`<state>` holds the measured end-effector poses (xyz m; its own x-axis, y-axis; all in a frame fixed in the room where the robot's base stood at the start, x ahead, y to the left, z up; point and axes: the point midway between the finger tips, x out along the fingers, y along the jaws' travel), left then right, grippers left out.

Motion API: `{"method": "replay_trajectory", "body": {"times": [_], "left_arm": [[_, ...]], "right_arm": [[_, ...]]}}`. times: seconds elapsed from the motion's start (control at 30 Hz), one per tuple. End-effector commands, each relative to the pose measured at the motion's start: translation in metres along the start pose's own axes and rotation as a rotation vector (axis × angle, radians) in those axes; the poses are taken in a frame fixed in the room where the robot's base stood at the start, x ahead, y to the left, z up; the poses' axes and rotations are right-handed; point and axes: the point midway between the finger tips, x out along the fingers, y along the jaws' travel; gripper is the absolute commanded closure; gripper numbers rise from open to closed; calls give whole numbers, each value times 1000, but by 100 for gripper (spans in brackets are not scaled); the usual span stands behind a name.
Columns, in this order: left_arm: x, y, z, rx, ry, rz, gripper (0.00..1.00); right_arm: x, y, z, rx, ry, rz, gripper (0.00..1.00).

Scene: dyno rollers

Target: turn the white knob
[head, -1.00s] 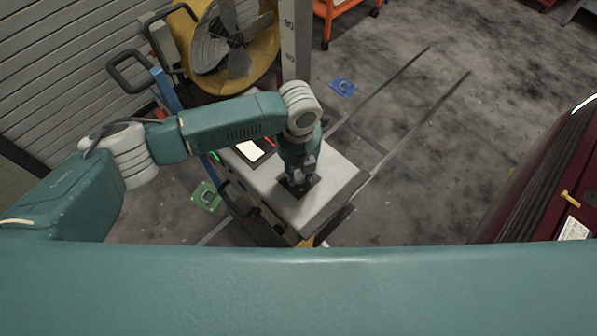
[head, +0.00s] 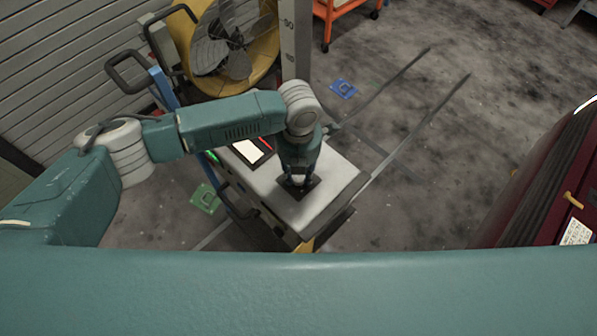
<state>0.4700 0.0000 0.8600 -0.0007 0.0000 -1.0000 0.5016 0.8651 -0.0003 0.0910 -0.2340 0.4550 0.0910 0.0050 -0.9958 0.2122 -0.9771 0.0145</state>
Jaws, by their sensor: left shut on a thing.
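The white knob (head: 298,180) shows as a small pale patch on a dark square plate (head: 309,190) on top of the light grey cabinet (head: 325,207). My left gripper (head: 297,182) points down from above onto the knob and is shut on it. My wrist and fingers hide most of the knob, so its angle cannot be read. My right gripper is not in view.
A panel with a white screen (head: 248,151) lies behind my left wrist on the cabinet. A yellow fan (head: 262,55) and a blue-framed cart (head: 165,88) stand behind. A dark red body (head: 545,180) is at the right. Grey floor (head: 420,190) lies between.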

Motion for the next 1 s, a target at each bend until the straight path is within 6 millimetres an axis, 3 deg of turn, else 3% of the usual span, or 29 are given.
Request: {"method": "replay_trajectory", "body": {"times": [0.1, 0.13, 0.23, 0.5, 0.63, 1.0], "left_arm": [[-1, 0, 1, -1, -4, 0, 98], [-1, 0, 1, -1, -4, 0, 70], [-1, 0, 1, -1, -3, 0, 52], [-1, 0, 0, -1, -1, 0, 52], [-10, 0, 1, -1, -3, -1, 52], [-84, 0, 2, -1, -6, 1, 52]], "right_arm": [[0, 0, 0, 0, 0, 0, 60], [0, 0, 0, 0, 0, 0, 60], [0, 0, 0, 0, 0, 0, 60], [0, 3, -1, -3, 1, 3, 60], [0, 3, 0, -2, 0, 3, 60], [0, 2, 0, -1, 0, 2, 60]]}}
